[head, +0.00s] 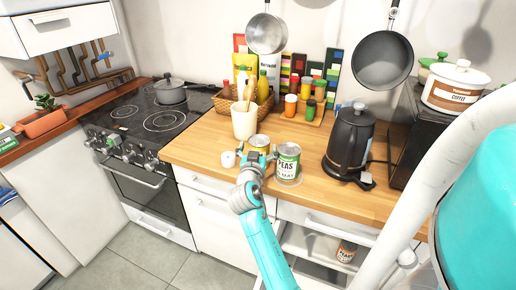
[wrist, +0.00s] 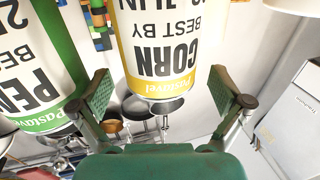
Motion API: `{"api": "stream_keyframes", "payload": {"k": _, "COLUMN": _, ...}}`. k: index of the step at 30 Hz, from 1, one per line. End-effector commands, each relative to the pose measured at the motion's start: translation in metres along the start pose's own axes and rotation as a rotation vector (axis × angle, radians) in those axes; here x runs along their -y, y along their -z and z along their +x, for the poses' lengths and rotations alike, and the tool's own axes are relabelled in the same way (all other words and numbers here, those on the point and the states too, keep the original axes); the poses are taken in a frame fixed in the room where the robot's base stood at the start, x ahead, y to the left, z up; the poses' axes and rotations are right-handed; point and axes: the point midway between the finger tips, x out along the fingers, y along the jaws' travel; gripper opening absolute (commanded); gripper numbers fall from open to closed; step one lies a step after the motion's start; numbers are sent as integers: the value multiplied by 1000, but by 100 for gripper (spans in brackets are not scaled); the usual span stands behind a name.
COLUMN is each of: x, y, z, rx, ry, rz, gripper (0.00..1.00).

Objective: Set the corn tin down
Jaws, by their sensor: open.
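The corn tin is a white can with a yellow band. In the head view its top (head: 259,141) shows behind my gripper (head: 258,160), which hides its lower part. It appears to stand on the wooden counter. In the wrist view the corn tin (wrist: 165,45) appears upside down, between the two spread fingers of my gripper (wrist: 160,72), with a visible gap on each side. My gripper is open. A green-and-white peas tin (head: 288,163) stands close on the right of the corn tin; it is at the left in the wrist view (wrist: 35,70).
A small white cup-like item (head: 228,159) is left of my gripper. A utensil crock (head: 244,121) and wicker basket (head: 228,103) stand behind. A black kettle (head: 350,140) is at right. The wooden counter (head: 195,148) has free room at left.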

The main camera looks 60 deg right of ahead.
Motion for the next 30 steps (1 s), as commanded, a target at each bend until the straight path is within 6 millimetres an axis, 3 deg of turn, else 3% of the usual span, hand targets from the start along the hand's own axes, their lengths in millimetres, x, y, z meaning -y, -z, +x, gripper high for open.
{"api": "stream_keyframes", "payload": {"k": 5, "x": 1, "y": 0, "z": -20, "rx": 1, "ry": 3, "rz": 0, "gripper": 100}}
{"api": "stream_keyframes", "payload": {"k": 18, "x": 1, "y": 0, "z": -102, "rx": 0, "ry": 4, "rz": 0, "gripper": 100}}
{"api": "stream_keyframes", "payload": {"k": 24, "x": 1, "y": 0, "z": -118, "rx": 0, "ry": 2, "rz": 0, "gripper": 100}}
{"api": "stream_keyframes", "payload": {"k": 30, "x": 1, "y": -2, "z": -122, "rx": 2, "ry": 9, "rz": -4, "gripper": 100}}
